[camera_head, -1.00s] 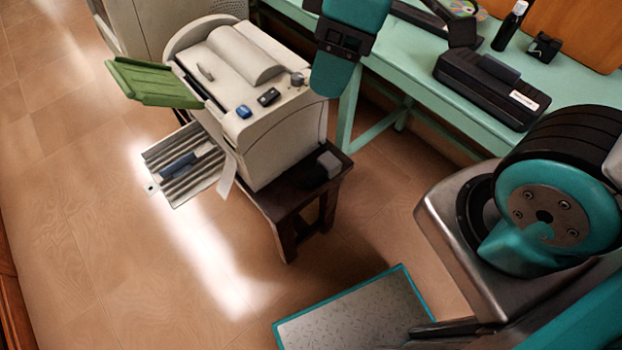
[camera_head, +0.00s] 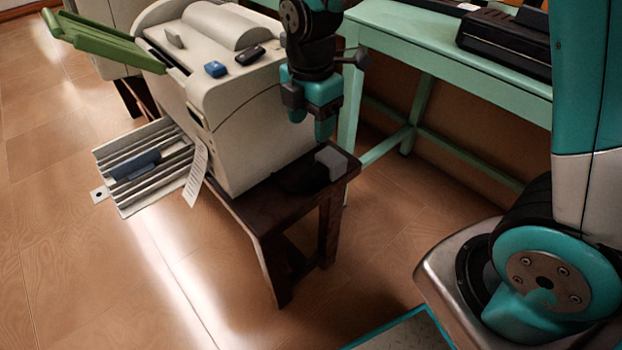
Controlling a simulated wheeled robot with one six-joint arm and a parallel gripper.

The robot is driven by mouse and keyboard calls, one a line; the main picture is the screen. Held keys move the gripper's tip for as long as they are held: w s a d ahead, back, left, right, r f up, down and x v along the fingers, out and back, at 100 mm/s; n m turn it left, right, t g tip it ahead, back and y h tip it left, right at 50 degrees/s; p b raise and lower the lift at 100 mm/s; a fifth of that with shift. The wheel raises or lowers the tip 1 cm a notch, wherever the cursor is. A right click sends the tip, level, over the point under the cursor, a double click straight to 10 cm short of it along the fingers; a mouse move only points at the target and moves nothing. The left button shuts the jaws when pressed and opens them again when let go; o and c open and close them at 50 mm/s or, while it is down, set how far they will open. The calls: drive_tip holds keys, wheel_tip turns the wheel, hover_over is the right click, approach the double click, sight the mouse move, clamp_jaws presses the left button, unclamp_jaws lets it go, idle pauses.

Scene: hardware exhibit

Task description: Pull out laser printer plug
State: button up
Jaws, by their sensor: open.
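The laser printer (camera_head: 240,120) is a cream machine with a green tray, standing on a dark wooden stool (camera_head: 250,215). A small grey block (camera_head: 336,158), which looks like the plug, sits on the stool's right corner beside the printer. A dark shape lies just left of it; I cannot make out a cord. My gripper (camera_head: 311,118) points down beside the printer's right side, with its teal fingers open and empty. It appears above and slightly left of the grey block, apart from it.
A green table (camera_head: 450,55) with black equipment (camera_head: 505,42) stands behind, its legs near the stool. The printer's ribbed output tray (camera_head: 150,165) juts out left. A blue button (camera_head: 215,69) and a black one are on its top. The floor in front is clear.

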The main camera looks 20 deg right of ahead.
sight(311, 173)
wheel_tip(311, 173, down, 14)
drive_tip(key=b, duration=0.4)
drive_tip(key=shift+c, duration=0.4)
